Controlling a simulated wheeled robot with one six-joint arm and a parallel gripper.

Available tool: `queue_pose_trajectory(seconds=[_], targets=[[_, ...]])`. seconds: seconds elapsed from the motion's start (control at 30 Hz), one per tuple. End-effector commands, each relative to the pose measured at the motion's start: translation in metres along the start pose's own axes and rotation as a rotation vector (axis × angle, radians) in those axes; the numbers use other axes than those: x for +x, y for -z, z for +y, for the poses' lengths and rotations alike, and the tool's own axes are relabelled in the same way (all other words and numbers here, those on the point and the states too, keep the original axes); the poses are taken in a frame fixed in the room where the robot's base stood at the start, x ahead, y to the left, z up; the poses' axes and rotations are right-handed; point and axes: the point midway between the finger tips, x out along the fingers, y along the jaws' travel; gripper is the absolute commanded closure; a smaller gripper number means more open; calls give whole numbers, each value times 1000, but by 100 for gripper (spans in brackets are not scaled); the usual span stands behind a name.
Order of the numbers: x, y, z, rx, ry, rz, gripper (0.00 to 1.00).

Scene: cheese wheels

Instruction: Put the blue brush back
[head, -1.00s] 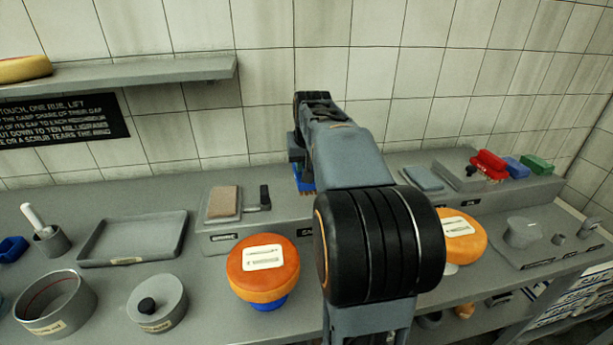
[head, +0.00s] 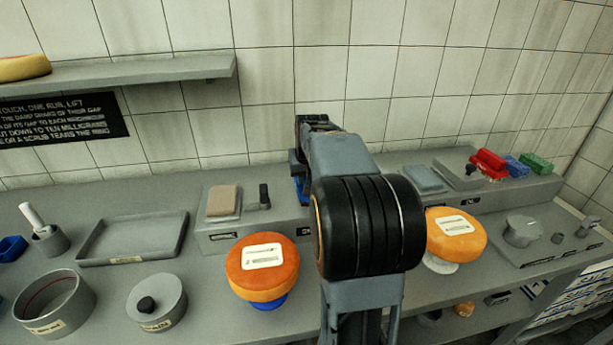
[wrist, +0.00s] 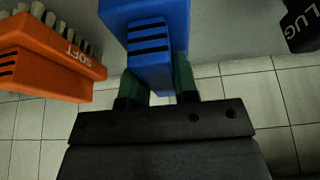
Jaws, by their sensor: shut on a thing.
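My gripper (wrist: 156,84) is shut on the blue brush (wrist: 150,45), with its green fingers on either side of the handle. The brush's far end runs out of the top of the wrist view. In the head view only a sliver of blue (head: 301,189) shows beside my arm, low over the back ledge. My arm hides the rest of it and the gripper there. I cannot tell whether the brush touches the ledge.
An orange brush marked SOFT (wrist: 42,62) is close on the left in the wrist view, and a dark lettered block (wrist: 302,22) at upper right. Orange cheese wheels (head: 262,276) (head: 452,246) flank my arm. Red (head: 488,162) and green (head: 536,163) blocks sit far right.

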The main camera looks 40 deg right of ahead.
Motion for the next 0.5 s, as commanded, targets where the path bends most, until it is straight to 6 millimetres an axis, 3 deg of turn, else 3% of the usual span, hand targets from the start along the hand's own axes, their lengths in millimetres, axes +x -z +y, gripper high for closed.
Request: queue_pose_trajectory(seconds=[0.1,0.13,0.3,0.4,0.5], targets=[[3,-1,0,0,0,1,95],[3,-1,0,0,0,0,71],[2,-1,0,0,0,0,54],[2,-1,0,0,0,0,47],[2,-1,0,0,0,0,47]])
